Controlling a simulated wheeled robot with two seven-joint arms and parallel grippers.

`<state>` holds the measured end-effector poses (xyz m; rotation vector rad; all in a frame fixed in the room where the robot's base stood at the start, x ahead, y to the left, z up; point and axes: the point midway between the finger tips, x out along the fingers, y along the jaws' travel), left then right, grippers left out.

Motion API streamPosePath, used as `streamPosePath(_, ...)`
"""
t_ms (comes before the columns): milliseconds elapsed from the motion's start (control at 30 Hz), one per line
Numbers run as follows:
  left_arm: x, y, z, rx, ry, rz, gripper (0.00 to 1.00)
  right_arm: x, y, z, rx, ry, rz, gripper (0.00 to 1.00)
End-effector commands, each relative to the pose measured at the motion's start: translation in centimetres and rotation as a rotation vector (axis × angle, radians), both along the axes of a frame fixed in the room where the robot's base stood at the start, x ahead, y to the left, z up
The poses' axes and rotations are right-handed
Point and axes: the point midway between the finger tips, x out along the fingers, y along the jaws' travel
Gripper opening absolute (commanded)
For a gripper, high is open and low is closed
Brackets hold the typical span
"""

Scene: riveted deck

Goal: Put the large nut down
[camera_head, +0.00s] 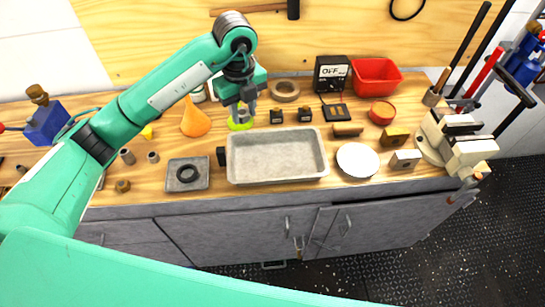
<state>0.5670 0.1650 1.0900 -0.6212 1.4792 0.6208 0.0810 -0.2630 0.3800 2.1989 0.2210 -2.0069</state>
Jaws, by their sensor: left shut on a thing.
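My left gripper (242,106) comes in from the upper left and points down over the back of the workbench. It is shut on a small grey thing, taken to be the large nut, which is mostly hidden by the fingers and hard to tell from them. A bright green ring (240,126) lies on the bench just below the fingertips. A grey square pad (202,183) with a dark ring (187,174) on it lies left of a shallow grey tray (278,178). The tray looks empty. My right gripper is not in view.
Right of the tray are a white dish (357,160), small blocks (396,137), a red bin (376,76), a meter (331,73) and a vise (462,142). An orange funnel (195,120) stands left of the gripper. Small metal parts (127,156) lie farther left.

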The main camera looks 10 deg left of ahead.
Motion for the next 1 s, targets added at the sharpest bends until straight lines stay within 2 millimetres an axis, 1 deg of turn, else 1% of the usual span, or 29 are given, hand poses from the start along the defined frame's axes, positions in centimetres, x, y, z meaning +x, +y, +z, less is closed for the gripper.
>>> streamPosePath(167,-0.1,-0.1,-2.3,-0.003,0.007,0.011,0.08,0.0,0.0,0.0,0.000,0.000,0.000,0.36)
streamPosePath(367,-0.2,-0.1,-6.2,-0.001,0.009,0.011,0.08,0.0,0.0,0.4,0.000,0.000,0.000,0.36)
streamPosePath(400,-0.2,0.0,-7.2,0.001,0.009,0.012,0.08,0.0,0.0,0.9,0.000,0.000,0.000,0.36)
streamPosePath(600,-0.2,0.0,-12.3,0.001,0.007,0.011,0.08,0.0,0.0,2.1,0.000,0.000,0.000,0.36)
streamPosePath(700,-0.2,0.0,-14.2,0.001,0.006,0.009,0.08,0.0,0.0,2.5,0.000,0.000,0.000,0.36)
streamPosePath(933,-0.1,0.0,-16.3,0.001,0.004,0.009,0.08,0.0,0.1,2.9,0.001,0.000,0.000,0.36)
streamPosePath(1000,-0.2,0.0,-17.4,0.001,0.006,0.009,0.08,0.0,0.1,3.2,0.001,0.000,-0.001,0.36)
